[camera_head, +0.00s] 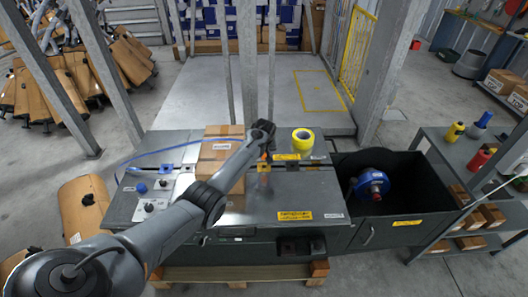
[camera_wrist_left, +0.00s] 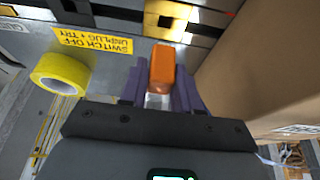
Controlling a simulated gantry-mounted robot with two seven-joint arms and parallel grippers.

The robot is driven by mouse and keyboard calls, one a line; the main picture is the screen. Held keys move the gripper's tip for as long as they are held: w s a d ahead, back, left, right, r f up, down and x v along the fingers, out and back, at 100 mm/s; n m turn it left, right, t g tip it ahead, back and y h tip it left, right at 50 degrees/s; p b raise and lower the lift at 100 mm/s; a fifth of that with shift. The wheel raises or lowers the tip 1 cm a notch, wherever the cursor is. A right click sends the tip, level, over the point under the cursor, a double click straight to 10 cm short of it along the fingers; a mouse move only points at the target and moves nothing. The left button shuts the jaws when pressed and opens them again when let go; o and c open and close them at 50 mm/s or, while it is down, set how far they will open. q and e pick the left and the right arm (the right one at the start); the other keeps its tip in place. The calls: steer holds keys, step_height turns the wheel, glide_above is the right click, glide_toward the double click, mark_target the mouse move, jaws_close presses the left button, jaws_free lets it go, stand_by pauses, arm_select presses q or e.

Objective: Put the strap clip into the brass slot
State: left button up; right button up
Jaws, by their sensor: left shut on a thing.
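My left gripper (camera_head: 265,150) is above the bench, to the right of the cardboard box. In the left wrist view its purple fingers (camera_wrist_left: 161,92) are shut on the strap clip (camera_wrist_left: 162,67), an orange block with a pale metallic part near the fingers. The brass slot (camera_wrist_left: 172,20) is a yellow-gold plate on the bench, just beyond the clip and apart from it in that picture. In the head view the brass slot (camera_head: 264,168) shows just below the gripper; the clip is mostly hidden there. My right gripper is in neither view.
The cardboard box (camera_head: 216,151) stands close beside the gripper, also large in the left wrist view (camera_wrist_left: 265,70). A yellow tape roll (camera_head: 303,140) lies to the right. A blue strap (camera_head: 170,149) crosses the bench's left part. A dark bin with a blue reel (camera_head: 370,186) is at right.

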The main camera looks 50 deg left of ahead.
mark_target(264, 159)
arm_select(q)
steer(key=shift+f+b, duration=1.45)
steer(key=shift+f, duration=0.75)
steer(key=shift+p, duration=0.3)
stand_by(0.9)
steer(key=shift+f, duration=0.55)
stand_by(0.4)
steer(key=o, duration=1)
steer(key=shift+r, duration=0.1)
steer(key=shift+o, duration=0.2)
